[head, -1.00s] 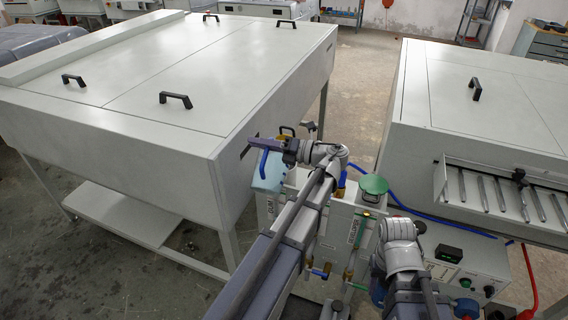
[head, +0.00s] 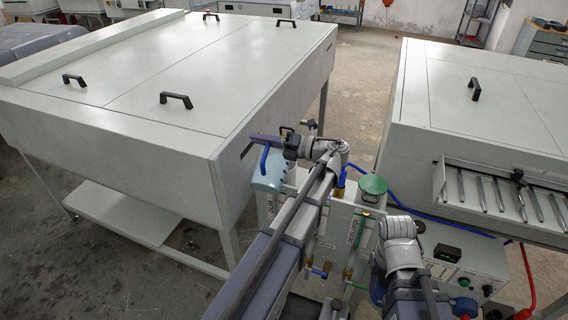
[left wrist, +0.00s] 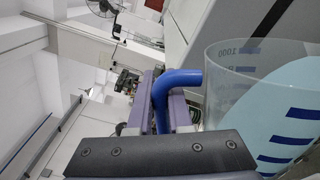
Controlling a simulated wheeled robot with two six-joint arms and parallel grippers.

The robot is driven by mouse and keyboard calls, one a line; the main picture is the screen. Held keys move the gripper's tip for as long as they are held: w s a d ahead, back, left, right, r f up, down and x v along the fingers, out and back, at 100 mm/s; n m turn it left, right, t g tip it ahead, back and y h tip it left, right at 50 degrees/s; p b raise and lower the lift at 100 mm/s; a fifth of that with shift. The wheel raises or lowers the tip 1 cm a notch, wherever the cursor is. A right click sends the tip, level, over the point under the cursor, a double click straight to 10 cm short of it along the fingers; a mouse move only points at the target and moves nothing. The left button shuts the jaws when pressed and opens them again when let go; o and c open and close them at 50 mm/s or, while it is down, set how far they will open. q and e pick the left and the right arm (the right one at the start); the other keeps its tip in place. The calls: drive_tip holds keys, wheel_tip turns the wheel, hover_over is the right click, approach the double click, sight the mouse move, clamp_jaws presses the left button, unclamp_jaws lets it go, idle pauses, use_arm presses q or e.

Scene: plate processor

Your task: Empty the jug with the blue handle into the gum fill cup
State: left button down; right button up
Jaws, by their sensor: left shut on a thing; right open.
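The jug (head: 266,182) is translucent with light blue liquid in it and hangs at the front right corner of the large white machine. My left gripper (head: 256,138) is shut on its blue handle (head: 264,158). In the left wrist view the blue handle (left wrist: 178,80) lies between the fingers, and the jug (left wrist: 228,70) shows blue scale marks. The liquid (left wrist: 290,95) slants across the jug wall, so the jug is tilted. I cannot make out the gum fill cup; the jug and my left arm cover the area above the gum label (head: 270,206). My right gripper's fingers are hidden below its wrist.
A round green cup or lid (head: 373,186) tops the tank unit (head: 336,222) between the machines. The large white machine (head: 180,90) stands left, close to the jug. Another white machine (head: 500,110) with a rack of metal bars stands right. A blue hose (head: 440,218) runs behind.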

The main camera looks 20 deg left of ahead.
use_arm(q)
drive_tip(key=shift+w+a+r+m+p, duration=0.15)
drive_tip(key=shift+w+r+m+p, duration=0.7)
drive_tip(key=shift+w+m, duration=0.2)
idle(0.8)
